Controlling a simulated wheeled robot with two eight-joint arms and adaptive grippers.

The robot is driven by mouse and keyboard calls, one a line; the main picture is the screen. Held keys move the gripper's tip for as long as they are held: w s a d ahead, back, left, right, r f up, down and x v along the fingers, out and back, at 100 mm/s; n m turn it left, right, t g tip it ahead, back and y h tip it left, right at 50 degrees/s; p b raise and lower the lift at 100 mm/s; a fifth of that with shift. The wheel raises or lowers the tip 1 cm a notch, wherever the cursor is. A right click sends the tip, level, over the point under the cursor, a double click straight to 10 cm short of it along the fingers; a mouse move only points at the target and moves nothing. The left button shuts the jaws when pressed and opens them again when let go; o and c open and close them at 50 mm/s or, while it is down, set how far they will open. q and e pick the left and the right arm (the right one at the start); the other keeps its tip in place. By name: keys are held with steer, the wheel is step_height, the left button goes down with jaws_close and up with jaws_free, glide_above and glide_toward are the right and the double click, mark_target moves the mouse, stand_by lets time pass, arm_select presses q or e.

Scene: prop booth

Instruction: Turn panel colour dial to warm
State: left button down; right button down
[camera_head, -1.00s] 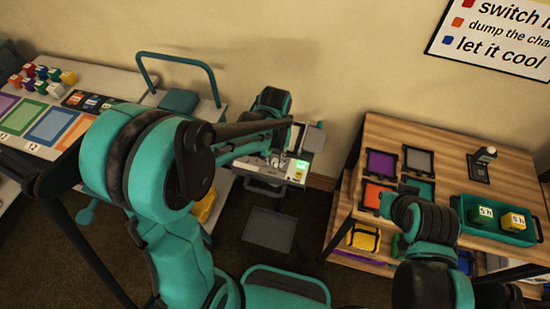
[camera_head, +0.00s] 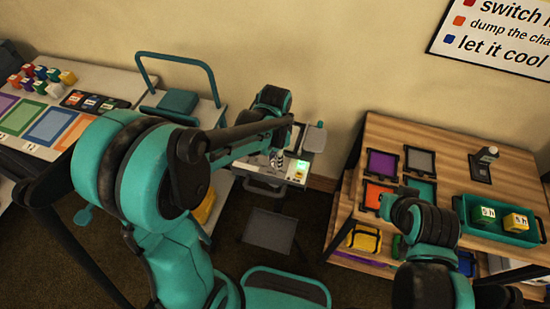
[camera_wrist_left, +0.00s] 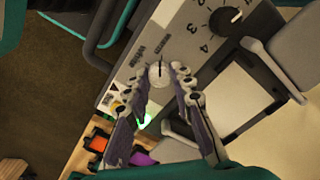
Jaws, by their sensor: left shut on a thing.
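The panel (camera_head: 297,181) is the pale front of a machine against the wall. In the left wrist view, the colour dial (camera_wrist_left: 158,73) is a small round pale knob with a dark pointer line, on the grey panel face (camera_wrist_left: 185,33). Small printed words stand beside it, seemingly "white" and "warm". My left gripper (camera_wrist_left: 159,70) has one finger on each side of the dial and is shut on it. In the head view this gripper (camera_head: 278,160) is small and partly hidden by my arm. My right arm shows at the right, but its gripper is not visible.
A larger black dial (camera_wrist_left: 226,19) with numbers sits near the colour dial. A green light (camera_head: 302,165) glows on the panel. A wooden table (camera_head: 455,165) with coloured squares and a teal tray (camera_head: 483,236) stands at right. A trolley with a teal handle (camera_head: 178,57) stands left.

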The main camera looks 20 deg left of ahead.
arm_select(q)
steer(key=shift+m, duration=0.5)
steer(key=c, duration=1.3)
jaws_free()
step_height(320, 180, up, 12)
